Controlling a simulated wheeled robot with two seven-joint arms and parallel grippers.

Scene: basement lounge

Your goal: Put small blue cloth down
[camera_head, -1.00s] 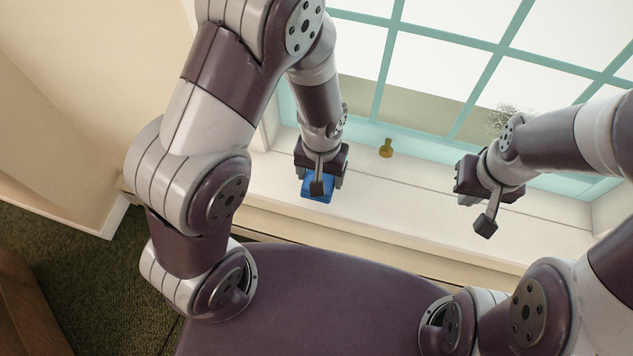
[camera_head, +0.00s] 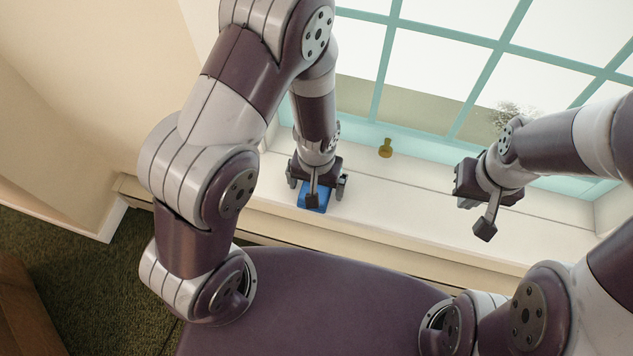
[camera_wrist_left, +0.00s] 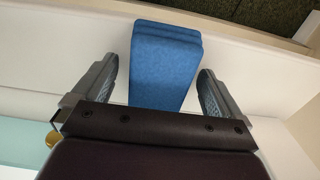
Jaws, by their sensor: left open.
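The small blue cloth (camera_head: 304,199) is a folded stack on the pale window sill, under my left gripper (camera_head: 317,186). In the left wrist view the cloth (camera_wrist_left: 165,62) lies between the two spread fingers of my left gripper (camera_wrist_left: 160,85), with a gap on each side. The left gripper is open and points down at the sill; part of the cloth is hidden by it in the head view. My right gripper (camera_head: 463,196) is off to the right, over the sill and away from the cloth. Its fingers are not clear enough to tell their state.
The sill (camera_head: 395,205) runs along a teal-framed window (camera_head: 483,80). A small brass window fitting (camera_head: 385,148) stands at the back of the sill, right of my left gripper. The sill between the two grippers is clear. A cream wall (camera_head: 95,95) is at the left.

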